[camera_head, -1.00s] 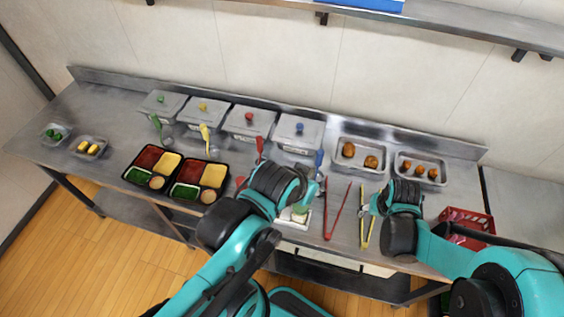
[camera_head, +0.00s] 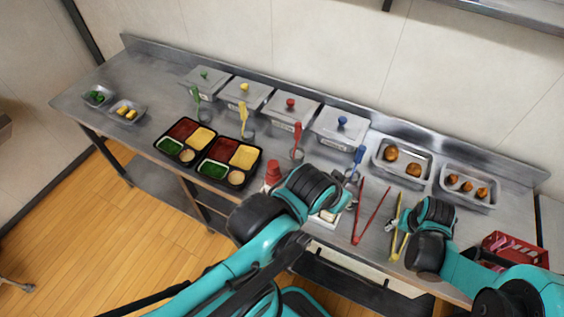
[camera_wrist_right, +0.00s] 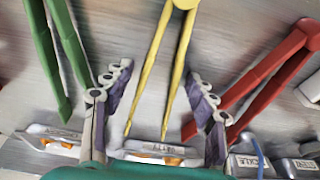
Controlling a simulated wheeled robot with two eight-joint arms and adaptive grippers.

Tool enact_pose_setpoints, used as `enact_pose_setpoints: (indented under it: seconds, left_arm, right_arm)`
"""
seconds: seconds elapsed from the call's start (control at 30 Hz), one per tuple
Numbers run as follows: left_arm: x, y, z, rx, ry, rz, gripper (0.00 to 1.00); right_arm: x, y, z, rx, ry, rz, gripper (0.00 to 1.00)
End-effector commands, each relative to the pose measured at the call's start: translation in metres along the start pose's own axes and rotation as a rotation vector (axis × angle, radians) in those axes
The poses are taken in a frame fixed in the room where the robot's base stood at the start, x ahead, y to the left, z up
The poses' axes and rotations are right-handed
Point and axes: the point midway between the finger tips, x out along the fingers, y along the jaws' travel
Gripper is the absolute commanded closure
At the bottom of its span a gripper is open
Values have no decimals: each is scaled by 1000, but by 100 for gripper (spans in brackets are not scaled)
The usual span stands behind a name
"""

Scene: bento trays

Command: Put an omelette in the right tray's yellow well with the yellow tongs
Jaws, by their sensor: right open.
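The yellow tongs (camera_head: 398,236) lie on the bench at the right; in the right wrist view the yellow tongs (camera_wrist_right: 158,62) run between my right gripper's fingers. My right gripper (camera_head: 391,226) is open around or above them; in the wrist view its spread fingers (camera_wrist_right: 160,108) touch neither leg visibly. Omelettes (camera_head: 127,113), small yellow pieces, sit in a small dish at the far left. The right tray (camera_head: 228,185) is black; its yellow well (camera_head: 244,156) is at its upper right. My left gripper (camera_head: 350,181) is near the bench middle; its finger opening is unclear.
Red tongs (camera_head: 368,216) lie left of the yellow ones; green tongs (camera_wrist_right: 55,50) show in the wrist view. The left tray (camera_head: 172,154) adjoins the right one. Lidded containers (camera_head: 290,115) line the back. Fried-food pans (camera_head: 402,160) and a red basket (camera_head: 514,250) are at right.

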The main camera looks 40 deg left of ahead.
Motion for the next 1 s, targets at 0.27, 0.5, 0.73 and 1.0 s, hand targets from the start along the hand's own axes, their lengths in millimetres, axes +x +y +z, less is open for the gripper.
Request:
enact_pose_setpoints:
  seconds: [0.27,0.5,0.73,1.0]
  left_arm:
    - [-1,0,-1,0,0,0,60]
    - [-1,0,-1,0,0,0,60]
    - [-14,0,-10,0,0,0,60]
    - [-31,0,-22,0,0,0,60]
  right_arm:
    - [-1,0,0,0,0,0,76]
    - [-1,0,0,0,0,0,76]
    - [-21,0,-5,0,0,0,76]
    - [-49,0,-12,0,0,0,76]
